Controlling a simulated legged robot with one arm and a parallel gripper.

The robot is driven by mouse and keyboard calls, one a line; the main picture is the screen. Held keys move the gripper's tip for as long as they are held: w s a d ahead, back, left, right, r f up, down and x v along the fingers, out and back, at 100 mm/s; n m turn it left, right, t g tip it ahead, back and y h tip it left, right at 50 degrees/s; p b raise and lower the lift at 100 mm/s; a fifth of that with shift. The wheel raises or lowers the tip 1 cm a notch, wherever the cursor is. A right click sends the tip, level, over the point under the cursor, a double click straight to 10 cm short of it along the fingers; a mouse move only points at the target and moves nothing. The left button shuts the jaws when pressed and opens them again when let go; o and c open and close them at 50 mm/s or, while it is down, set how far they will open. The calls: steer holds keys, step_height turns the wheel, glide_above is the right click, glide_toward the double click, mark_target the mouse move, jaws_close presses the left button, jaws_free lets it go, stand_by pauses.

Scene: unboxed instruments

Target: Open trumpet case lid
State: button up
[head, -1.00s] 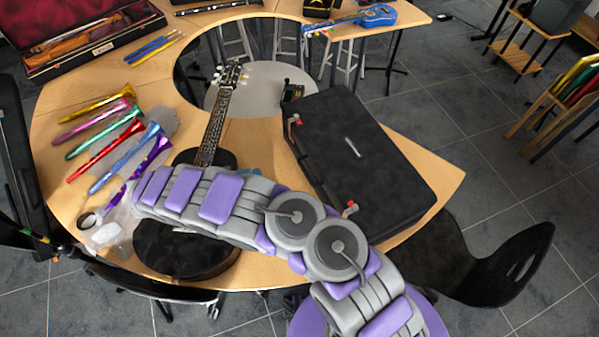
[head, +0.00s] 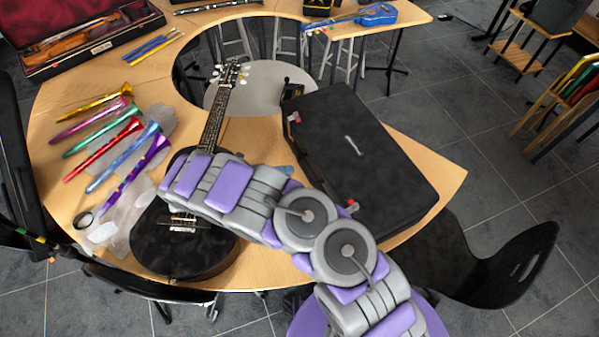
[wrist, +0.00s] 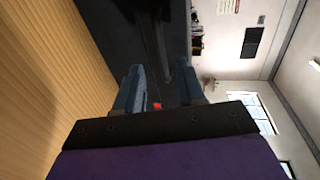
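The black trumpet case (head: 375,160) lies on the wooden table at the right in the head view, with its lid down. Two red-marked latches show on its left side, an upper one (head: 295,117) and a lower one (head: 352,206). In the wrist view, the case's dark side (wrist: 165,35) fills the top middle, and a small red spot (wrist: 157,105) shows between my fingers. My gripper (wrist: 160,80) is open, with its two blue-grey fingers apart and nothing held. It faces the case; contact cannot be told. In the head view, my arm hides most of it.
A black guitar (head: 185,235) lies left of the case, partly under my arm. Several coloured horns (head: 115,145) lie farther left. An open red-lined violin case (head: 85,40) is at the back left. A black chair (head: 480,265) stands at the right front.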

steer(key=b+x, duration=0.1)
steer(key=x, duration=0.4)
steer(key=shift+w+d, duration=0.15)
steer(key=shift+d, duration=0.2)
jaws_close()
stand_by(0.4)
